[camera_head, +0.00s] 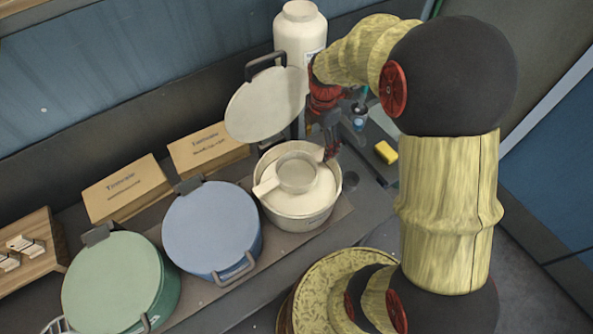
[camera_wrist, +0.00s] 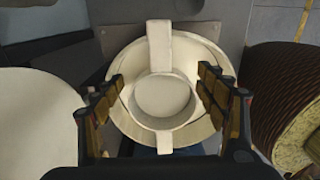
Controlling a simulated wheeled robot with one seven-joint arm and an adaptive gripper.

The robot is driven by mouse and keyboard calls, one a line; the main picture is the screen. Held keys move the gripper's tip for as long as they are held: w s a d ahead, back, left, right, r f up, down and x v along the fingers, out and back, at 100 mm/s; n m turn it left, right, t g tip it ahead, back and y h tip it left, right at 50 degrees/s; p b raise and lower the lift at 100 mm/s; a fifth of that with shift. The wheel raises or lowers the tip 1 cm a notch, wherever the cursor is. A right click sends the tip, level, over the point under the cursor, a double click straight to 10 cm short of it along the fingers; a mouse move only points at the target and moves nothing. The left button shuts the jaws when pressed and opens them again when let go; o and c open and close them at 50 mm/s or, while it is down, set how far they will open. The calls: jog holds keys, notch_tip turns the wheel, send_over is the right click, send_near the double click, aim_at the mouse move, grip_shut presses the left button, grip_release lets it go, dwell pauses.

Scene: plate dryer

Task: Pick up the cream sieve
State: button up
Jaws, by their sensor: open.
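The cream sieve (camera_head: 298,173) is a small round bowl with a flat handle on one side and a short tab opposite. It rests on the cream pot (camera_head: 303,218), whose lid (camera_head: 265,106) stands raised behind it. In the wrist view the sieve (camera_wrist: 163,98) lies in the middle, with its long handle toward the top. My gripper (camera_head: 330,146) is over the pot's back right side. In the wrist view my gripper (camera_wrist: 162,82) is open, with its fingers on either side of the sieve. I cannot tell whether they touch anything.
A blue lidded pot (camera_head: 212,228) and a green lidded pot (camera_head: 115,280) stand to the left. Two cardboard boxes (camera_head: 125,188) and a white bottle (camera_head: 300,32) are behind. A yellow sponge (camera_head: 386,152) lies to the right. A woven basket (camera_wrist: 270,100) is at right in the wrist view.

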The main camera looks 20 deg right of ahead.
aim_at(317, 156)
jog(key=shift+f, duration=3.9)
jog(key=shift+s, duration=0.1)
jog(key=c, duration=0.3)
jog(key=c, duration=1.5)
grip_shut()
